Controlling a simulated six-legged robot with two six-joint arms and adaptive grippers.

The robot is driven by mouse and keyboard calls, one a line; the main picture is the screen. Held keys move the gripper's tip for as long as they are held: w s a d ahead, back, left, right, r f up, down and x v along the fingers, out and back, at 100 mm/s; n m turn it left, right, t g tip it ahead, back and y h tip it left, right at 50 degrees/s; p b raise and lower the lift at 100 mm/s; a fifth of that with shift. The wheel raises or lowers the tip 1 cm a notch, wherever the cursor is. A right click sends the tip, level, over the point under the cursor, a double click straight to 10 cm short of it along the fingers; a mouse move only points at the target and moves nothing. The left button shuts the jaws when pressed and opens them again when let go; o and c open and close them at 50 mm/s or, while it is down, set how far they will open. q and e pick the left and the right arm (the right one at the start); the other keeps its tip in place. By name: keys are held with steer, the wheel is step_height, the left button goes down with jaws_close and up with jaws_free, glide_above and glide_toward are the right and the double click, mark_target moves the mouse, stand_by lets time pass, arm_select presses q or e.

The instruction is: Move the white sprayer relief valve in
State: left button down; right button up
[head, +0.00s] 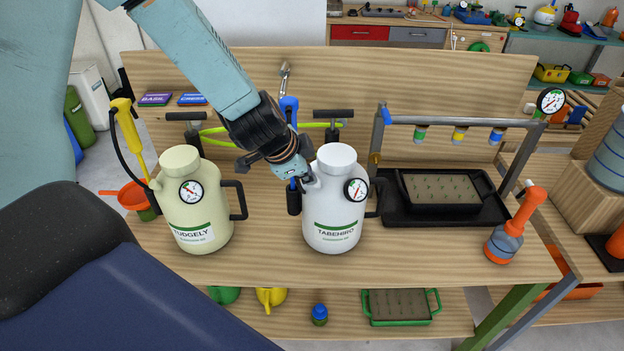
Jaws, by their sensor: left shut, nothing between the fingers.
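The white sprayer (334,213), labelled TABEHIRO, stands upright on the wooden bench. It has a round gauge (356,189) on its right shoulder, a side handle and a dark T-shaped pump handle (333,118) behind its cap. My left gripper (304,182) reaches down from the upper left and is shut at the sprayer's upper left shoulder. It holds nothing. The relief valve is not clearly visible; the gripper covers that part of the sprayer. I cannot tell whether the fingertips touch it. My right gripper is not in view.
A cream sprayer (196,212) stands to the left. A black tray (432,214) under a metal frame stands to the right, with an orange-topped spray bottle (510,228) beyond it. An orange funnel (133,195) lies at the far left. The bench front (420,262) is clear.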

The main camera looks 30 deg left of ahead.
arm_select(q)
steer(key=shift+w+d+f+b, duration=0.1)
steer(key=shift+w+f+b, duration=0.35)
steer(key=shift+f, duration=0.25)
steer(key=shift+w+f+b, duration=0.15)
steer(key=shift+f+b, duration=0.05)
steer(key=shift+b, duration=0.15)
steer(key=p+v, duration=0.5)
steer(key=v, duration=1.1)
stand_by(0.7)
